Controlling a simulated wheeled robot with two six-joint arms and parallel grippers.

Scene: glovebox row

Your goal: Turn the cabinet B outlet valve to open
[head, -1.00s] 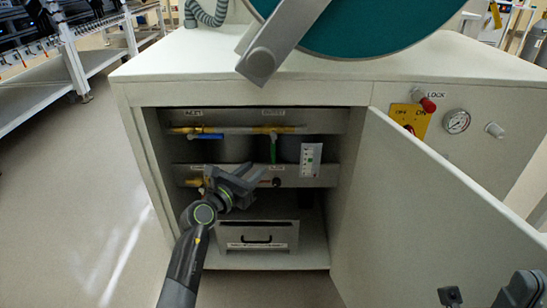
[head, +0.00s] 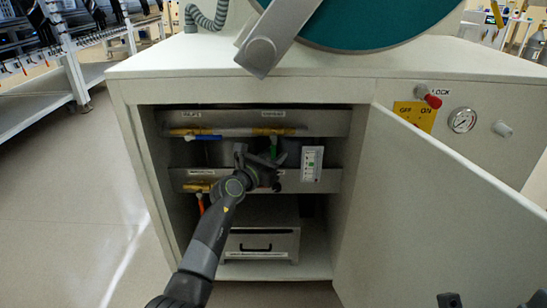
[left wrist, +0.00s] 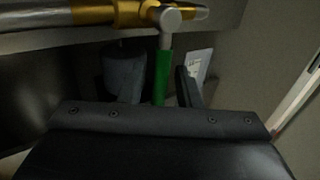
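The open cabinet (head: 118,150) holds an upper pipe (head: 240,131) and a lower pipe (head: 197,186). A blue handle (head: 208,137) lies along the upper pipe at the left. A green handle (head: 273,147) hangs down from the upper pipe's right valve; it also shows in the left wrist view (left wrist: 161,78). The small labels are too blurred to tell which valve is the outlet. My left gripper (head: 259,163) is open, with the green handle between its fingers. My right gripper (head: 487,298) shows only partly at the lower right.
The cabinet door (head: 430,210) stands open on the right. A white tag (head: 312,163) hangs right of the green handle. A drawer box (head: 260,236) sits on the cabinet floor. A gauge (head: 462,120) and a red knob (head: 433,101) are on the front panel.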

